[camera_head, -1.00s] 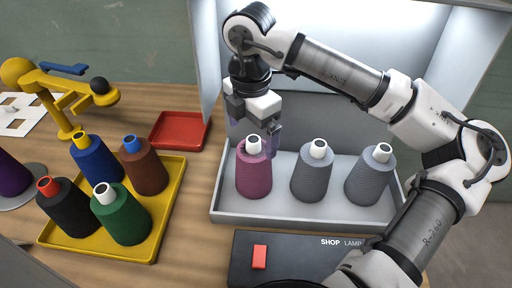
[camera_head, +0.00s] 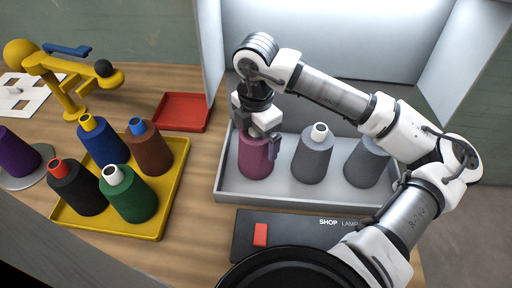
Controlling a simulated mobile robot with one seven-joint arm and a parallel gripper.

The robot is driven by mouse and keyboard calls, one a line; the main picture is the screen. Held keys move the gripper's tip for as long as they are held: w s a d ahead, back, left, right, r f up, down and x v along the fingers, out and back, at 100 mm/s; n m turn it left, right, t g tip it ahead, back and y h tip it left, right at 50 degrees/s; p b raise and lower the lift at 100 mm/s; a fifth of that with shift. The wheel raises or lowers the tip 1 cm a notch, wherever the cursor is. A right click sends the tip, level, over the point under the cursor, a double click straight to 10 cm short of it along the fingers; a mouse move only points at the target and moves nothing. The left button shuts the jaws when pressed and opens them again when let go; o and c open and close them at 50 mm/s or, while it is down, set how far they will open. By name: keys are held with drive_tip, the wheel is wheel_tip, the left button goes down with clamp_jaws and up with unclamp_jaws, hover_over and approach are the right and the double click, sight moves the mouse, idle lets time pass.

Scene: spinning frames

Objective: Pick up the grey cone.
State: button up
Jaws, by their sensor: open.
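Two grey cones stand upright in the pale tray (camera_head: 290,200). The middle grey cone (camera_head: 313,163) has a white tip and stands free. The right grey cone (camera_head: 365,168) stands beside it, its top hidden behind my arm. A pink cone (camera_head: 255,163) stands at the left of the same tray. My gripper (camera_head: 262,142) is open and points down over the pink cone, hiding its tip. One finger shows on the pink cone's right side, between it and the middle grey cone. I cannot tell whether it touches.
A yellow tray (camera_head: 165,215) at left holds several coloured cones. An empty red tray (camera_head: 181,112) lies behind it. A dark lamp switch panel (camera_head: 285,230) with a red button lies in front of the pale tray. White walls stand around the pale tray's back and left.

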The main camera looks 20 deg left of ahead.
drive_tip(key=c, duration=1.9)
